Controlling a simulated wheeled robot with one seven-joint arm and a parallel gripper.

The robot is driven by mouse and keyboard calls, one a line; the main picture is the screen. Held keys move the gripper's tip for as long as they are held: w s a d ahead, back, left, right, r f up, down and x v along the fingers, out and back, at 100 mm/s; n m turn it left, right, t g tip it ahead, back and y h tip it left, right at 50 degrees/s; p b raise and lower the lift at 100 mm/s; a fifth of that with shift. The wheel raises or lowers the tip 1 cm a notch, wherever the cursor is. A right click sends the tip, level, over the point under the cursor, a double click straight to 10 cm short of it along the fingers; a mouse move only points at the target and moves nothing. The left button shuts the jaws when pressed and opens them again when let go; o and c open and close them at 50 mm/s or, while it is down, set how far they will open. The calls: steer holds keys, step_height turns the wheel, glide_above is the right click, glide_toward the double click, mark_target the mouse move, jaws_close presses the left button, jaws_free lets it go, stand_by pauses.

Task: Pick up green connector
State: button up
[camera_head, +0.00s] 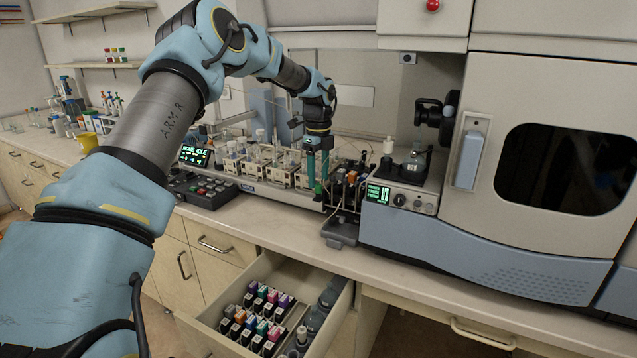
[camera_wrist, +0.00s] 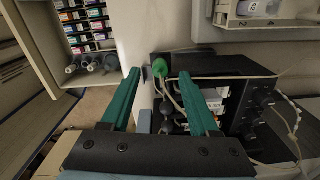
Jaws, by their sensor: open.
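The green connector (camera_wrist: 160,68) shows in the wrist view as a small rounded green piece with a pale tube, beside a black module. It lies between and beyond the two teal fingers of my gripper (camera_wrist: 161,88), which are apart with nothing between their tips. In the head view my gripper (camera_head: 318,176) points down over the bench, at the left side of the black module (camera_head: 347,190). A small green spot there, by the fingertips, may be the connector, largely hidden by the fingers.
An open drawer (camera_head: 335,312) with several coloured cartridges and bottles juts out below the bench. A sampler rack (camera_head: 268,178) with vials stands left of my gripper. The large spectrometer (camera_head: 480,245) is on the right. Thin pale tubes (camera_wrist: 285,118) cross near the module.

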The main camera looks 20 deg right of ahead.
steer(key=shift+f, duration=0.95)
jaws_close()
